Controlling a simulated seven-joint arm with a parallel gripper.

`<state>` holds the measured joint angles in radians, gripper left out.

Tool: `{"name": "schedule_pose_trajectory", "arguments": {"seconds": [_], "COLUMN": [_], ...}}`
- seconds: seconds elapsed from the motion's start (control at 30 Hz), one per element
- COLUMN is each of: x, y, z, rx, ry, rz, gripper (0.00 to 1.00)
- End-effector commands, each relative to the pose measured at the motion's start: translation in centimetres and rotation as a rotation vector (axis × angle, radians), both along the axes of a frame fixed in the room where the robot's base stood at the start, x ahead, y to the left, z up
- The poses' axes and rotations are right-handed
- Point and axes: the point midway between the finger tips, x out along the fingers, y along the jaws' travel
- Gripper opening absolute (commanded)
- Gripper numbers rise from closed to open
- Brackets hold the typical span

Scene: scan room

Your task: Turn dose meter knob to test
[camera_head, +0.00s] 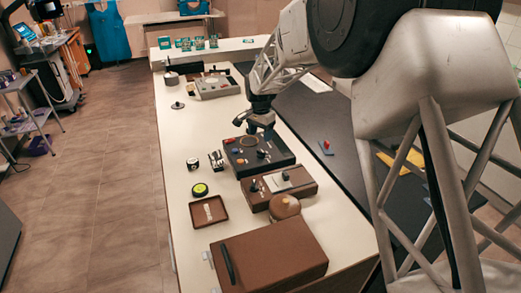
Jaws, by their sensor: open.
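A dark box with knobs and a round dial on its top (274,160) sits on the white table below my gripper; it may be the dose meter. Its small knobs are too small to read, and I cannot make out a test marking. My gripper (260,130) points down over the far part of this box, with its fingers apart and nothing seen between them. I cannot tell whether the fingertips touch a knob. A brown box with small controls (304,187) stands just in front of the dark box. A grey panel box (217,87) stands farther back.
A large brown case (285,258), a round tan pot (285,206), a brown tray (222,208) and a yellow-green round item (200,190) lie nearer. Small items (193,164) stand left of the dark box. The table's left middle is clear. A black surface (340,165) lies right.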

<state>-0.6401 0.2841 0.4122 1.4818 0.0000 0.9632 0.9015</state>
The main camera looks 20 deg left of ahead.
Motion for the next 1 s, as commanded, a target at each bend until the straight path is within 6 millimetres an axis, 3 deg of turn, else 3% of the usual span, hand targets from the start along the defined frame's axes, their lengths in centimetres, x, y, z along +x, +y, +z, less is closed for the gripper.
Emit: {"name": "schedule_pose_trajectory", "arguments": {"seconds": [0.27, 0.7, 1.0], "x": [0.0, 0.0, 0.0], "y": [0.0, 0.0, 0.0], "z": [-2.0, -6.8, -7.7], "rx": [-0.001, -0.001, 0.000], "ry": [0.001, 0.000, 0.000], "rz": [0.000, 0.000, 0.000], "gripper": [0.62, 0.62, 0.62]}}
